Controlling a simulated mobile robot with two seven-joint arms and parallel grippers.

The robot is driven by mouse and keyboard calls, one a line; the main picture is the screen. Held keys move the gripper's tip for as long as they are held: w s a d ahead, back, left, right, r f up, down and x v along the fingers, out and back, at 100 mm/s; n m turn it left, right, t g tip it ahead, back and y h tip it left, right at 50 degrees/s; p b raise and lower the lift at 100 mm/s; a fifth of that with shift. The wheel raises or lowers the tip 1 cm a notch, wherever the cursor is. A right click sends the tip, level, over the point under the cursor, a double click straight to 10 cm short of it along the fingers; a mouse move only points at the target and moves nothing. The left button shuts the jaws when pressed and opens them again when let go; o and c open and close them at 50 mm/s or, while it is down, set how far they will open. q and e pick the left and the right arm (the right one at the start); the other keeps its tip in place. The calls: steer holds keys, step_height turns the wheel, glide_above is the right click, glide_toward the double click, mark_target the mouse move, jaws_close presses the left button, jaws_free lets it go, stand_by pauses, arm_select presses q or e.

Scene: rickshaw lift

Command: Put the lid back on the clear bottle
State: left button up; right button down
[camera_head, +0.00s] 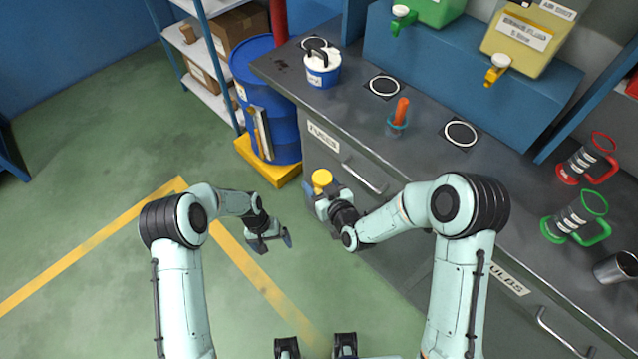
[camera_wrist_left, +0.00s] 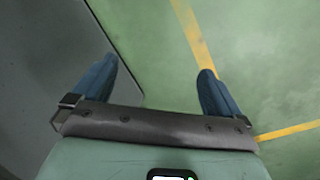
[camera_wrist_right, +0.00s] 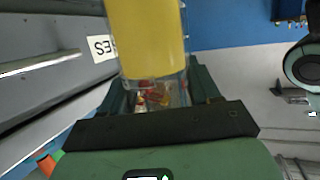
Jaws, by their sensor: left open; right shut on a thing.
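My right gripper (camera_head: 322,203) is shut on a clear bottle (camera_wrist_right: 160,94) in front of the counter's drawers. Small red and pale bits show through its clear wall in the right wrist view. A yellow lid (camera_wrist_right: 147,38) sits at the bottle's top end; it also shows in the head view (camera_head: 321,177). I cannot tell whether the lid is fully seated. My left gripper (camera_head: 268,238) is open and empty over the green floor, a little left of and below the bottle in the head view. The left wrist view shows nothing between its fingers.
The floor at left is clear.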

arm_select(q)
steer(key=s+f+n, duration=0.2)
steer(key=s, duration=1.1)
steer(key=s+f+n+t+h, duration=0.1)
steer(key=s+f+n, duration=0.1)
steer(key=s, duration=1.1)
steer(key=shift+a+f, duration=0.3)
steer(key=shift+a, duration=0.15)
arm_select(e)
steer(key=shift+d, duration=0.1)
